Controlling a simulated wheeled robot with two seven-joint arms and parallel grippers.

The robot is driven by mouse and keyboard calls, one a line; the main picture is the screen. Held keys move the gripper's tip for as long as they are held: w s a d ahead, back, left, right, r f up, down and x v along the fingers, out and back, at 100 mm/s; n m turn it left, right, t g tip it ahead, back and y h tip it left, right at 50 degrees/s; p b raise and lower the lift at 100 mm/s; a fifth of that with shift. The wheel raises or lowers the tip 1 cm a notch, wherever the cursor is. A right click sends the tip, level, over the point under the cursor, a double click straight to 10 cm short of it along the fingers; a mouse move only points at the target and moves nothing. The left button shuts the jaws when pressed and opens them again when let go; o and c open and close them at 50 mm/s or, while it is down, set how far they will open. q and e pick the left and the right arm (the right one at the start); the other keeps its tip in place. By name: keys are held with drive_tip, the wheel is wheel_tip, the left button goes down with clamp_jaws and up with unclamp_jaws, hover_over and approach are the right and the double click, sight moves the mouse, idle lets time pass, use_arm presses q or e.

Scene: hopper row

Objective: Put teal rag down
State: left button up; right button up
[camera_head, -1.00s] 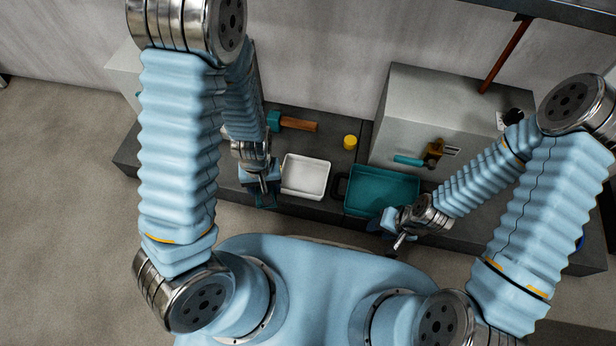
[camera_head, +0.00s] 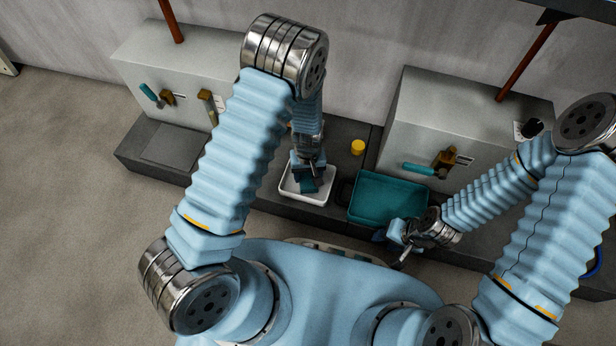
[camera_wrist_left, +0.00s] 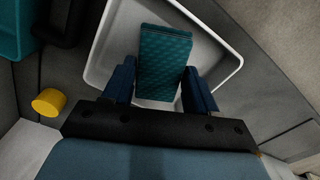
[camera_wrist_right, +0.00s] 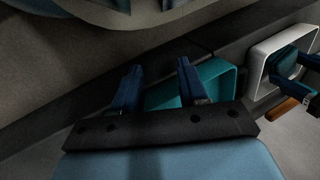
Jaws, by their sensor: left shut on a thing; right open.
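The teal rag (camera_wrist_left: 163,60) is a flat, quilted rectangle between the fingers of my left gripper (camera_wrist_left: 160,82), which is shut on it. In the head view my left gripper (camera_head: 309,172) holds the rag (camera_head: 308,186) over the white tray (camera_head: 322,201). The white tray also shows in the left wrist view (camera_wrist_left: 98,68), around and below the rag. I cannot tell whether the rag touches the tray floor. My right gripper (camera_wrist_right: 158,66) is open and empty, near the front edge of the bench by the teal tray (camera_head: 372,212).
A yellow cylinder (camera_head: 358,147) stands behind the trays. Grey hoppers (camera_head: 195,60) with handles stand at the back left and back right (camera_head: 420,110). The dark plate (camera_head: 172,146) at left is bare.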

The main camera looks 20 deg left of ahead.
use_arm(q)
drive_tip(key=shift+f, duration=0.8)
drive_tip(key=shift+f, duration=0.1)
drive_tip(key=o, duration=1.1)
